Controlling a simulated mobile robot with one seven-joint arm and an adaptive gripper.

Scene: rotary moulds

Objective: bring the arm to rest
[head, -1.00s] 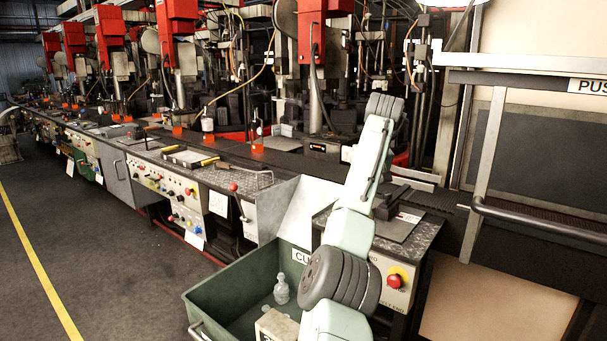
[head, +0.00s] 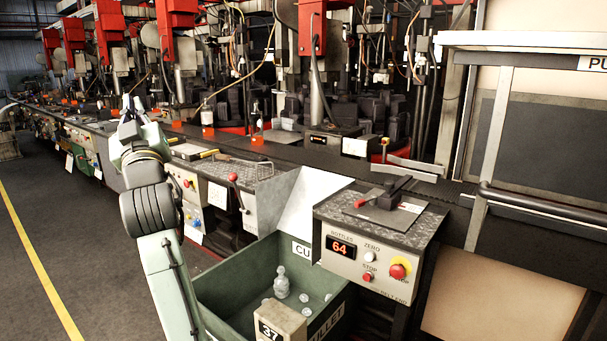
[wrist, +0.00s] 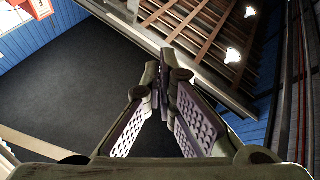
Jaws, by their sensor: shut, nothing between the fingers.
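My arm, pale green with dark ribbed joints, rises from the bottom of the head view, left of the green bin. My gripper (head: 130,106) is at its upper end, raised in front of the left part of the machine line. In the wrist view my gripper (wrist: 160,78) has its two ridged fingers meeting at the tips, with nothing between them. Behind the fingers that view shows dark floor, a blue wall and roof beams with lamps. No touch between my gripper and anything else can be seen.
The green bin (head: 222,287) holds a clear bottle (head: 281,283) and small clear pieces. Right of it is a control box (head: 345,268) with a lit display. A long bench (head: 262,176) carries tools under red-topped machines. The grey floor (head: 45,215) at left is clear.

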